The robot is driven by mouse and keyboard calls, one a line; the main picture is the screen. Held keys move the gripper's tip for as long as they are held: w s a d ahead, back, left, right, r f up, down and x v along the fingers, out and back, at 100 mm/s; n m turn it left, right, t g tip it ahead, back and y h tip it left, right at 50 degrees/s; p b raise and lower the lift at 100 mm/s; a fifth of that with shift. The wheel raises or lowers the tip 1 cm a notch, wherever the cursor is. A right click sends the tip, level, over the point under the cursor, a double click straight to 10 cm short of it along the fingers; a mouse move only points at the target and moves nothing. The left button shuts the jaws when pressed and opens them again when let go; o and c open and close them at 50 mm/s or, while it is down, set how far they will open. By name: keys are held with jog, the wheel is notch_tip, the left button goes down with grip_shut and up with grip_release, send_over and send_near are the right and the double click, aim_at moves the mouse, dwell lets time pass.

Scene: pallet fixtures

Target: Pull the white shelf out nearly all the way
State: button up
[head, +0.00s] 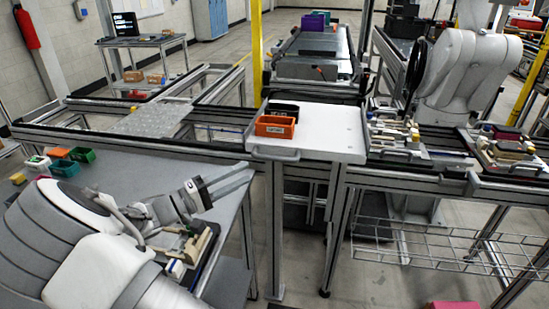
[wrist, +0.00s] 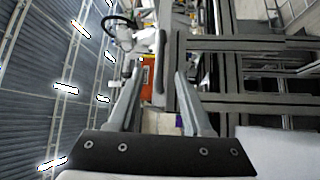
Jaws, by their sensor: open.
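The white shelf (head: 335,135) is a flat panel in the frame at the middle of the head view. A grey handle (head: 276,154) is on its front edge. An orange bin (head: 275,126) and a black bin (head: 283,110) stand on its left part. My gripper (head: 240,177) is open and empty, to the left of the handle and lower in the picture, apart from it. In the wrist view its two fingers (wrist: 160,85) are spread, with the orange bin (wrist: 147,77) showing beyond them. The shelf is hard to make out there.
A grey table (head: 130,170) with several small coloured bins (head: 65,165) lies under my arm. Metal rails run left and right of the shelf. Trays of parts (head: 395,135) sit right of it. A wire rack (head: 430,245) hangs below right. Open floor shows in front.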

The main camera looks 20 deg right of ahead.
aim_at(274, 158)
jog(key=x, duration=1)
jog(key=shift+d, duration=0.2)
grip_shut()
dwell(1.0)
